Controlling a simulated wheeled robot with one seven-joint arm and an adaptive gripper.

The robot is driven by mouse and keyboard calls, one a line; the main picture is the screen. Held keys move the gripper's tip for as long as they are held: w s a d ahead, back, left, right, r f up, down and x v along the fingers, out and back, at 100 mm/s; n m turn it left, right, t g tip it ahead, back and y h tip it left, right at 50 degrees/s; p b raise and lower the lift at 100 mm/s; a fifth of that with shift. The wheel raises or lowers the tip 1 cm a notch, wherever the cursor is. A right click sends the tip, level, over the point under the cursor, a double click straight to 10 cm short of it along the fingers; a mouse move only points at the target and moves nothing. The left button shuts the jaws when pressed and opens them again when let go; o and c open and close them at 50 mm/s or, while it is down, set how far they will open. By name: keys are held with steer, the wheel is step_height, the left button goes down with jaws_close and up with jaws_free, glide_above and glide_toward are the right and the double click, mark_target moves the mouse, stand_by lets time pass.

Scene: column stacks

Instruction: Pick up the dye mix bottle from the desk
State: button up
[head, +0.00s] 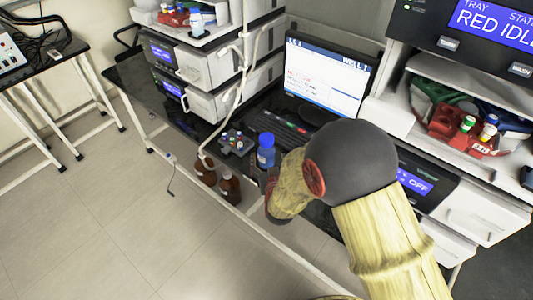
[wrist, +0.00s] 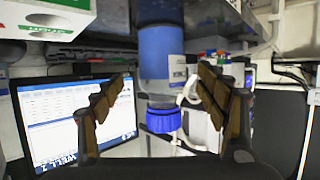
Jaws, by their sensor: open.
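A bottle with a blue cap and blue body (head: 265,152), which appears to be the dye mix bottle, stands upright on the black desk (head: 135,78) in front of the monitor. In the wrist view, which looks upside down, the blue bottle (wrist: 161,52) has its blue cap (wrist: 163,120) pointing down in the picture and part of a white label showing. My gripper (wrist: 164,85) is open, with one finger on each side of the bottle in that view. I cannot tell whether the fingertips reach it. In the head view my arm hides most of the gripper.
Two brown bottles (head: 230,188) hang or stand at the desk's front edge. A small vial rack (head: 236,142) is left of the blue bottle. A monitor (head: 320,85) and keyboard (head: 285,122) are behind. Instrument stacks (head: 185,60) flank the desk.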

mark_target(268, 159)
steer(key=b+x, duration=0.2)
steer(key=x, duration=0.2)
steer(key=shift+a+f, duration=0.1)
steer(key=shift+f, duration=0.15)
steer(key=shift+w, duration=0.45)
steer(key=shift+a, duration=0.1)
steer(key=c, duration=1.7)
